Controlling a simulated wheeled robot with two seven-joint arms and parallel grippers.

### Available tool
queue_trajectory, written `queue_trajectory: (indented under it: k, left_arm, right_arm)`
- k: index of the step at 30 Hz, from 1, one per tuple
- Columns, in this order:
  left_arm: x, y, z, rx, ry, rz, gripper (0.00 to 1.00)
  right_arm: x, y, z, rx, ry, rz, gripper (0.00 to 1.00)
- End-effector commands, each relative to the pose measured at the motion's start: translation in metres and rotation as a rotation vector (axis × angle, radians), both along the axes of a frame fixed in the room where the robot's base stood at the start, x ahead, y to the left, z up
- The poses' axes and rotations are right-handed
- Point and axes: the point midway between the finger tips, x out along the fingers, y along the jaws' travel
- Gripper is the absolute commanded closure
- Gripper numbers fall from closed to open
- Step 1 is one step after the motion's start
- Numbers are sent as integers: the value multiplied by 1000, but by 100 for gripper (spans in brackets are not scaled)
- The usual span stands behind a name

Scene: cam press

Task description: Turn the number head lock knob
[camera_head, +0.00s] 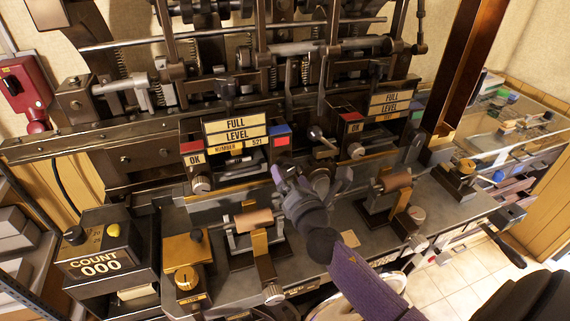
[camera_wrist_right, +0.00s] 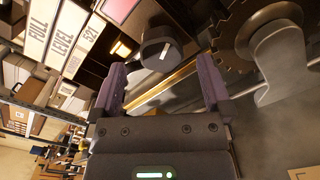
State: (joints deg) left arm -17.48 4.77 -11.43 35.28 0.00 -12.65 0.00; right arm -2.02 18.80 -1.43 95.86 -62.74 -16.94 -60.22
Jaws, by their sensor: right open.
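The number head (camera_head: 236,148) carries the plates FULL, LEVEL and NUMBER 521; the same plates stand tilted in the right wrist view (camera_wrist_right: 62,42). A dark round knob with a white mark (camera_wrist_right: 160,52), which looks like the lock knob, sits beside the number head's red-pink button. In the head view my right gripper (camera_head: 285,172) is just below the right end of the number head and hides this knob. In the wrist view the open, empty fingers (camera_wrist_right: 163,90) are spread, with the knob between and just beyond their tips. I cannot tell contact. My left gripper is not in view.
A toothed wheel with a grey lever (camera_wrist_right: 278,68) is close to the right of the right fingers in the wrist view. A second FULL LEVEL head (camera_head: 385,105) is further right. A COUNT 000 box (camera_head: 100,265) and a copper roller (camera_head: 254,220) stand at the front left.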

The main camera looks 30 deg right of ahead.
Motion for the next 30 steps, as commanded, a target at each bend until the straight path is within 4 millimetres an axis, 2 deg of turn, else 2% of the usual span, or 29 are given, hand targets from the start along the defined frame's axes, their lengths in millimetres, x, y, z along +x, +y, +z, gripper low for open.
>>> queue_trajectory:
  k: [3, 6, 15, 17, 28, 29, 30]
  left_arm:
    - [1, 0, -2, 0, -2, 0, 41]
    - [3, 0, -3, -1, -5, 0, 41]
    - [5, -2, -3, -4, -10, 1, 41]
    - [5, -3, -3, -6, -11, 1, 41]
    - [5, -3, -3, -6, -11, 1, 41]
    - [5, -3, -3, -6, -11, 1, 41]
    - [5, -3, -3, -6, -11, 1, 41]
  right_arm:
    - [19, -5, 0, 1, -2, -1, 1]
    - [29, -7, -1, 1, 0, -1, 1]
    - [33, -8, -1, 2, 1, 0, 1]
    - [33, -8, -1, 2, 1, 0, 11]
    - [32, -8, -1, 2, 1, 0, 90]
    - [32, -8, -1, 2, 1, 0, 95]
    - [32, -8, -1, 3, 1, 0, 95]
